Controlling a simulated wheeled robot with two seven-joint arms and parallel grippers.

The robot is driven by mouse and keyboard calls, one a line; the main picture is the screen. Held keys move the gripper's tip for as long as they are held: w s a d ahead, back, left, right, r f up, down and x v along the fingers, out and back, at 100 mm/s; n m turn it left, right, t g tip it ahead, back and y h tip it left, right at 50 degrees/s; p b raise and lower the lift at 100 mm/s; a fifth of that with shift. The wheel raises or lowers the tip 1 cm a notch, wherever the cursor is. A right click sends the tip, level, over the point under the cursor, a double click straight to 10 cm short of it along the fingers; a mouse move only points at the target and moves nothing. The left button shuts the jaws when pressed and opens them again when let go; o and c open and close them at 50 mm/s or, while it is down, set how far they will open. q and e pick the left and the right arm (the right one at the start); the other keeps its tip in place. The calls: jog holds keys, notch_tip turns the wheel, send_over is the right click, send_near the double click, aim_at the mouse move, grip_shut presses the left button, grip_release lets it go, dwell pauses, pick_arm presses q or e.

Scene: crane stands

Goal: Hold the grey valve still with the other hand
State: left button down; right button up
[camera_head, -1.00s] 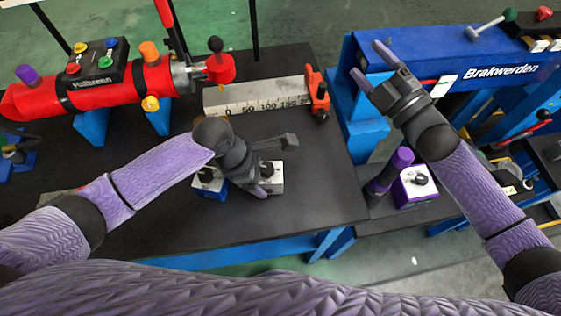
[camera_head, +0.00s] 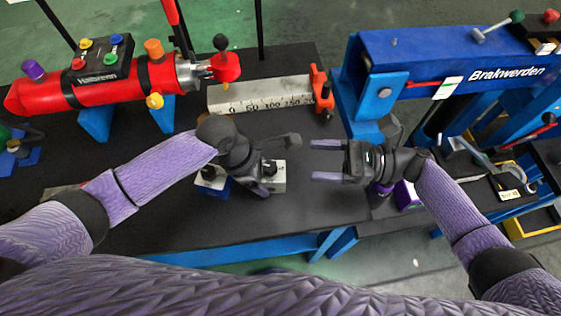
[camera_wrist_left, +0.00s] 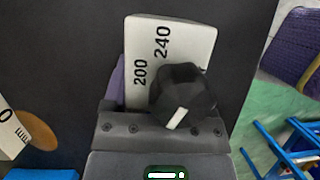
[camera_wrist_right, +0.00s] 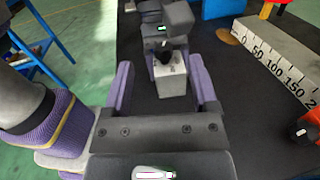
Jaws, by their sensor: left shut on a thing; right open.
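The grey valve (camera_head: 279,180), a pale box with a black knob, is at the front middle of the black table. It also shows in the left wrist view (camera_wrist_left: 150,50), with "200" and "240" on its face, and in the right wrist view (camera_wrist_right: 172,85). My left gripper (camera_head: 262,170) is shut on it; the knob faces the wrist camera and the fingers are mostly hidden. My right gripper (camera_head: 318,160) is open and empty, pointing left at the valve from its right. In the right wrist view the valve appears between the two purple fingers, farther out.
A blue valve (camera_head: 212,180) stands close left of the grey one. A ruler block (camera_head: 255,96) with a red clamp (camera_head: 320,92) lies behind. A red cylinder (camera_head: 110,88) is at the back left, a blue Brakwerden beam (camera_head: 440,60) at the right. A purple valve (camera_head: 406,197) is partly hidden by my right arm.

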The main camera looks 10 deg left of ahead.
aim_at(280, 174)
jog(key=f, duration=0.1)
jog(key=a+f, duration=0.1)
jog(key=f, duration=0.1)
jog(key=a, duration=0.6)
jog(key=shift+s+a, duration=0.3)
grip_shut()
